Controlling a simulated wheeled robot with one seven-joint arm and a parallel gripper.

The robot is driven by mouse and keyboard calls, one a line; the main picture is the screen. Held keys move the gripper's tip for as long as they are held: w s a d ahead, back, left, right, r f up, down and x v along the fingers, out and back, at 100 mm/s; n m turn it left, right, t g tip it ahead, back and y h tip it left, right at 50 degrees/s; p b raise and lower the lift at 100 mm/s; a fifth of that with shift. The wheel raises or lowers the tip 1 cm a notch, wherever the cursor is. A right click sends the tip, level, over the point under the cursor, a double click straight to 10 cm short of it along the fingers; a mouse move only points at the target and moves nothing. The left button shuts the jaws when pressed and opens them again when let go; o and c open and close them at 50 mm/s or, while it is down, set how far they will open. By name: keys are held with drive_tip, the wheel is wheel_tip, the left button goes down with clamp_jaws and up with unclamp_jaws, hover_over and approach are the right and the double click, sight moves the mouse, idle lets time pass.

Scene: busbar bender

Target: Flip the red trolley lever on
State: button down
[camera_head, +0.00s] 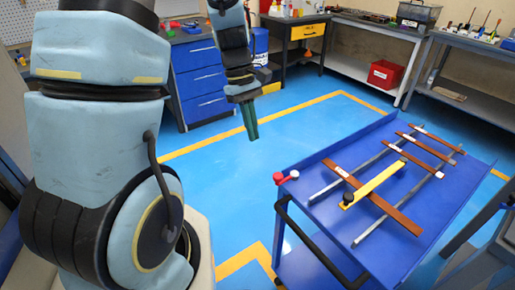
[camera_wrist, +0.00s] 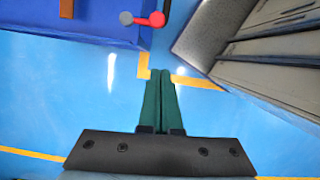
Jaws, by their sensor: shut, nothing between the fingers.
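The blue trolley (camera_head: 330,225) stands at the right in the head view; its edge also shows at the top left of the wrist view (camera_wrist: 90,30). The red lever (camera_head: 279,178) sits at the trolley's near left corner, with a white end beside it. In the wrist view the red lever (camera_wrist: 156,19) is at top centre, with a grey knob to its left. My gripper (camera_head: 253,138) hangs over the blue floor, left of the trolley and apart from the lever. Its green fingers (camera_wrist: 161,75) are together and empty, pointing toward the lever side.
Copper bars (camera_head: 395,210), a yellow bar (camera_head: 375,184) and grey rails lie on the trolley. A black handle (camera_head: 315,248) runs along its near side. Blue drawers (camera_head: 200,80) and benches line the back. A grey machine (camera_wrist: 250,60) fills the wrist view's upper right. Floor between gripper and trolley is clear.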

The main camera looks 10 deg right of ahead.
drive_tip(key=shift+v, duration=1.45)
drive_tip(key=s+a+m+t, duration=0.1)
drive_tip(key=a+m+t, duration=0.1)
drive_tip(key=a, duration=0.6)
drive_tip(key=s+a+r+m+t+y, duration=0.1)
drive_tip(key=a+m, duration=0.3)
drive_tip(key=a, duration=0.4)
drive_tip(key=shift+s+r+t, duration=0.2)
drive_tip(key=shift+s+t, duration=0.35)
drive_tip(key=shift+t, duration=0.35)
